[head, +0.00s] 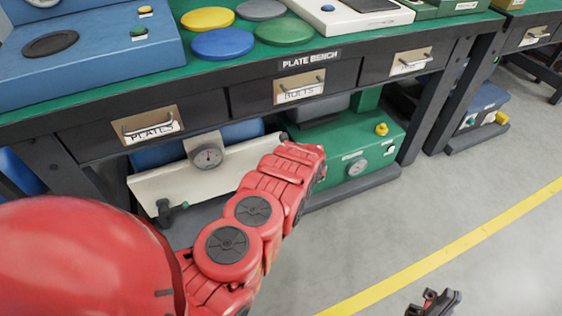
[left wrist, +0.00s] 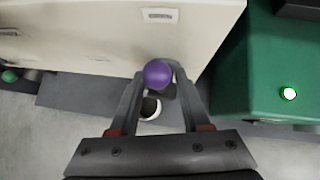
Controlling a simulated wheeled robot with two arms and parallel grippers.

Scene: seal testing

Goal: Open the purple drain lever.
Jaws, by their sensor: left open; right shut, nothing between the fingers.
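The purple drain lever shows in the left wrist view as a round purple knob (left wrist: 158,73) in front of the cream housing's lower edge. My open left gripper (left wrist: 160,78) has its fingers on either side of this knob, with the tips about level with it. I cannot tell whether either finger touches it. The lever's stem is hidden behind the knob. In the head view my red left arm hides the lever and my left gripper. My right gripper (head: 436,303) is shut and empty over the floor at the bottom right of the head view.
The cream housing (head: 150,190) with a gauge (head: 207,156) stands under the plate bench, beside a green unit (head: 335,150). A white-rimmed round opening (left wrist: 149,108) is below the knob. Bench drawers (head: 299,88) overhang the housing. The floor (head: 400,220) at right is clear.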

